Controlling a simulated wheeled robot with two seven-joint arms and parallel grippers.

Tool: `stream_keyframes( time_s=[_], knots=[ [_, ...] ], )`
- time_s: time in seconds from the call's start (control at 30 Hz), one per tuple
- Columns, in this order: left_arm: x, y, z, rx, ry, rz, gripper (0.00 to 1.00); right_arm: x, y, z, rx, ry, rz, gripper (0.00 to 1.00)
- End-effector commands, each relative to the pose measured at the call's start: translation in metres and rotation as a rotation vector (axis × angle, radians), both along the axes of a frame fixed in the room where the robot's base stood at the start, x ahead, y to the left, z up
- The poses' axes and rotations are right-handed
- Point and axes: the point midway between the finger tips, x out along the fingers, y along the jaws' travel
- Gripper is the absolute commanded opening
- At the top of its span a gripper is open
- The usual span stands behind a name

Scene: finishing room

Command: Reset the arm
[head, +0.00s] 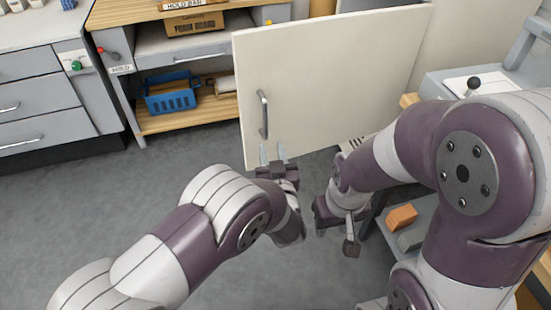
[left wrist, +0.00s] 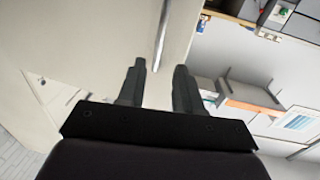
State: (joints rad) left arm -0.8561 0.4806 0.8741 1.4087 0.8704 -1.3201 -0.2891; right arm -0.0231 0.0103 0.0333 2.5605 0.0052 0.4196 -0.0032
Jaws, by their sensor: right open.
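My left gripper (head: 272,153) is in front of the lower part of a cream cabinet door (head: 330,80), just below its grey vertical handle (head: 263,115). In the left wrist view the left gripper's two fingers (left wrist: 158,75) stand apart with nothing held between them. The handle (left wrist: 162,35) shows beyond the fingertips. My right gripper (head: 350,240) hangs low to the right of the left one, close to it, with its jaws open.
A grey and wood shelf unit at the back left holds a blue basket (head: 170,95) and a foam board box (head: 194,24). Grey drawers (head: 35,95) stand at far left. An orange block (head: 401,217) lies at right near my right arm. The grey floor (head: 90,210) at left is clear.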

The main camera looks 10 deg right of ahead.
Motion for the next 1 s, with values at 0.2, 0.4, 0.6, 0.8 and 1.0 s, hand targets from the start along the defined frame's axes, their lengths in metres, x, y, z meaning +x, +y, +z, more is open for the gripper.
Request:
stream_keyframes(
  time_s=[0.2,0.4,0.6,0.8,1.0],
  knots=[
    [0.003,0.001,0.0,0.0,0.0,0.0,0.35,0.0,0.0,0.0,0.0,0.0,0.0,0.43],
    [0.003,0.001,0.0,-0.001,0.0,0.0,0.35,0.0,0.0,0.0,0.0,0.0,0.0,0.43],
    [0.002,0.0,-0.003,-0.011,0.016,-0.005,0.35,0.0,0.0,0.0,0.0,0.0,0.0,0.43],
    [-0.045,-0.026,-0.093,0.046,0.525,-0.258,0.35,0.0,0.0,0.0,0.0,0.0,0.0,0.43],
    [-0.142,0.092,-0.091,0.163,1.249,-0.319,0.35,0.0,0.0,0.0,0.0,0.0,0.0,0.43]
  ],
)
